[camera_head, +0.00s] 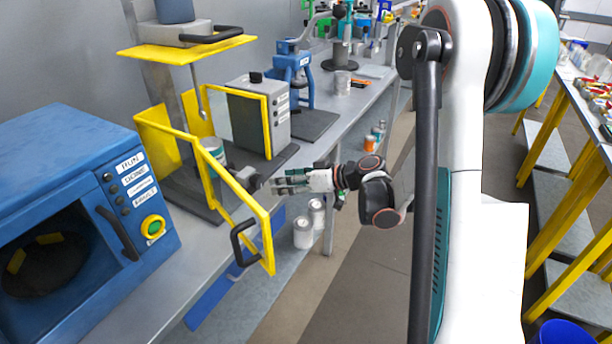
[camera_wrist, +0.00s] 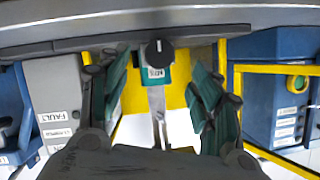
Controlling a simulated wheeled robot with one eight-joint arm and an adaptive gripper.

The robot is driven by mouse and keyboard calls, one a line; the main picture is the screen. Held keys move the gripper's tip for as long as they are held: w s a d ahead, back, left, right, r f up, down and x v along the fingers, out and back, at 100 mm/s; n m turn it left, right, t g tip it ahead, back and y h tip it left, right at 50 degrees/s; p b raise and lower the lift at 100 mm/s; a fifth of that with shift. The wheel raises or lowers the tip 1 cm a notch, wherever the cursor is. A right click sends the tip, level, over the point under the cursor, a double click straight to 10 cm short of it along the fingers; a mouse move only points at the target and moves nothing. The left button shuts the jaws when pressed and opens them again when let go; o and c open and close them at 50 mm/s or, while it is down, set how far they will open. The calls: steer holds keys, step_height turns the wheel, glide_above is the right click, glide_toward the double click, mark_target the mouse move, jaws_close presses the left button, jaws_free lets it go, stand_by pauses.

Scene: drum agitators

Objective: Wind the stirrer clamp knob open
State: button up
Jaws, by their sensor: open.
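A round black knob (camera_wrist: 159,52) with a white mark sits on a teal part with a small label in the wrist view. It appears between and beyond the fingers of my gripper (camera_wrist: 158,95). In the head view my gripper (camera_head: 277,183) is level and points left at the stirrer stand, beside the yellow guard frame. The fingers are apart and nothing is between them. A dark fitting (camera_head: 243,178) lies just left of the fingertips; I cannot tell whether it is the knob. A teal-and-white body (camera_head: 213,149) shows behind the guard.
The yellow guard door (camera_head: 268,240) with its black handle stands open at the bench front, close to my gripper. A blue oven (camera_head: 70,205) stands left, a grey control box (camera_head: 277,110) behind. Cans (camera_head: 303,233) stand below. The floor in the middle is clear.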

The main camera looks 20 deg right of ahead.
steer(key=p+v, duration=0.1)
steer(key=v, duration=0.5)
stand_by(0.4)
